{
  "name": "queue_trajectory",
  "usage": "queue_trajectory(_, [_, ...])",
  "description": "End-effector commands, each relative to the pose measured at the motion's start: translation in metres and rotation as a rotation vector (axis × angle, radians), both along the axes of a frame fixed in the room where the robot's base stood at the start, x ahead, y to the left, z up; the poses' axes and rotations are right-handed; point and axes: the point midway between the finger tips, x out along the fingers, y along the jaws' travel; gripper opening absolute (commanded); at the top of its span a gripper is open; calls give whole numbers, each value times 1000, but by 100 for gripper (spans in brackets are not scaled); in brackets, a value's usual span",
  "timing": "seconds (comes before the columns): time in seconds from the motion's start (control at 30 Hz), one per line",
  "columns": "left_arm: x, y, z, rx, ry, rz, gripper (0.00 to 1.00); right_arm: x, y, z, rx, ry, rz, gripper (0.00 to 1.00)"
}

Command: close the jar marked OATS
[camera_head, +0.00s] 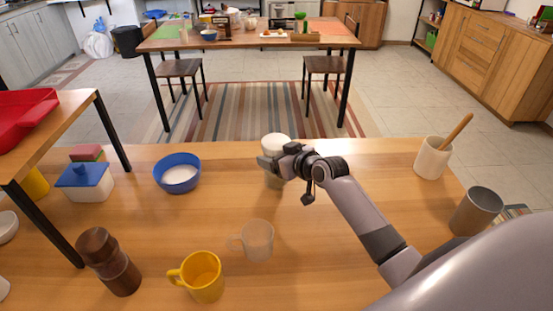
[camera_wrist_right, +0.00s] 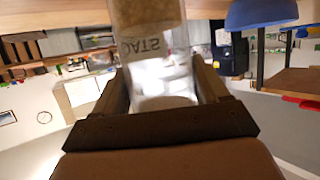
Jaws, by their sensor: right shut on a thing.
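The jar marked OATS (camera_head: 275,182) stands upright at the far side of the wooden counter, partly hidden by my right gripper (camera_head: 270,163). Its top looks white and rounded in the head view; I cannot tell whether that is a seated lid. In the right wrist view the jar (camera_wrist_right: 150,15) appears upside down, with its OATS label, tan contents and a clear, pale part between the fingers. My right gripper (camera_wrist_right: 163,88) is shut on the jar, one finger on each side. No separate lid is clearly visible. My left gripper is out of view.
A blue bowl (camera_head: 177,174) and a blue-and-white butter box (camera_head: 85,182) stand left of the jar. A clear mug (camera_head: 257,240), yellow mug (camera_head: 203,278) and brown mill (camera_head: 108,262) stand nearer. A crock (camera_head: 432,160) and grey cup (camera_head: 476,212) are at right.

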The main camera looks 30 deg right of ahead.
Motion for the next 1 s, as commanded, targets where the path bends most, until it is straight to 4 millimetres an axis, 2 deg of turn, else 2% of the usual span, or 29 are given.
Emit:
queue_trajectory(0.1, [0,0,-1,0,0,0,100,0,0,-8,1,-4,0,0])
queue_trajectory(0.5, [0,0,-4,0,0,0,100,0,0,-12,0,-5,-1,0])
queue_trajectory(0.53, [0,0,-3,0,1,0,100,0,0,-12,-1,-2,-1,83])
queue_trajectory(0.57, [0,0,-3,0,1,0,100,0,0,-12,-1,-2,-1,93])
queue_trajectory(0.6, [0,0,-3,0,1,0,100,0,0,-12,-1,-2,-1,99])
queue_trajectory(1.0, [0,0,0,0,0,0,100,-3,-1,-8,-1,-1,-1,99])
